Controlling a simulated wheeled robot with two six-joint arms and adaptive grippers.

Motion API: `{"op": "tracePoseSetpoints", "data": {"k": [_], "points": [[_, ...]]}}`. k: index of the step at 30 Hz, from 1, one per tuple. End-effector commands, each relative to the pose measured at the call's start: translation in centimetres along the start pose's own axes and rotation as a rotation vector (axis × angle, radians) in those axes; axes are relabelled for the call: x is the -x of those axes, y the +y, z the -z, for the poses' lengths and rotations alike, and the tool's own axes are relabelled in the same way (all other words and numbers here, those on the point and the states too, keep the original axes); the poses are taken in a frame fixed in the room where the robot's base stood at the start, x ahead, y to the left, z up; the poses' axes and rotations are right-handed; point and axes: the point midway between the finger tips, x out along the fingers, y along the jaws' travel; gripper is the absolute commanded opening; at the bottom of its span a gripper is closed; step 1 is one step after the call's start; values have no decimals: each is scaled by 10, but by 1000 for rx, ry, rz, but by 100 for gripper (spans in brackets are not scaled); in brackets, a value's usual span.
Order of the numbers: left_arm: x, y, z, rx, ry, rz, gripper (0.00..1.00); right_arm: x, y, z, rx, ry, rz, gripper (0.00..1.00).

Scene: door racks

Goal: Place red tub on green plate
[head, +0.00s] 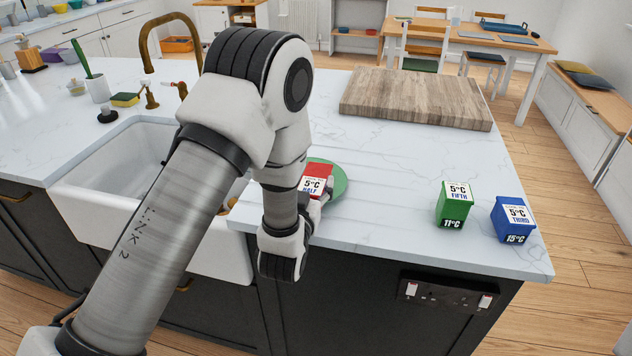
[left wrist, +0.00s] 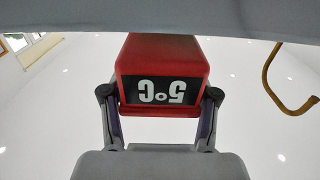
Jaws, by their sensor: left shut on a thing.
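The red tub (head: 318,171), with a white "5°C HALF" label, is over the green plate (head: 340,184) on the white counter. I cannot tell whether the tub touches the plate. My left gripper (head: 318,198) reaches in from the front of the counter and is shut on the red tub. In the left wrist view the red tub (left wrist: 163,60) sits between the two fingers of my left gripper (left wrist: 160,98), and its dark "5°C" label shows upside down. My left arm hides part of the plate's left side. My right gripper is not in view.
A green tub (head: 455,205) and a blue tub (head: 513,220) stand at the counter's right end. A wooden board (head: 416,97) lies at the back. A white sink (head: 120,160) is at the left. The counter between plate and green tub is clear.

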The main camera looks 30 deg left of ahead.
Motion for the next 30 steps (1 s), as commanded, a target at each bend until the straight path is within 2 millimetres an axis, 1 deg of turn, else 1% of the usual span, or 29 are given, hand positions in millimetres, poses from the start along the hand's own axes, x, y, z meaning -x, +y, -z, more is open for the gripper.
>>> {"op": "tracePoseSetpoints", "data": {"k": [1, 4, 17, 18, 19, 30], "points": [[-1, 0, 3, 1, 4, 0, 4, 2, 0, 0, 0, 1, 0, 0], [-1, 0, 3, 1, 3, 0, 4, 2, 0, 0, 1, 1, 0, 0], [-1, 0, -10, 1, 4, 0, 4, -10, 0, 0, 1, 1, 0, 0], [-1, 0, -9, 1, 2, 0, 74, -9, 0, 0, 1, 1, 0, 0], [-1, 0, -9, 1, 2, 0, 85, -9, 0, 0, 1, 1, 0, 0], [-1, 0, -6, 1, 2, 0, 85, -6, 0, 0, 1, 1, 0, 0]]}}
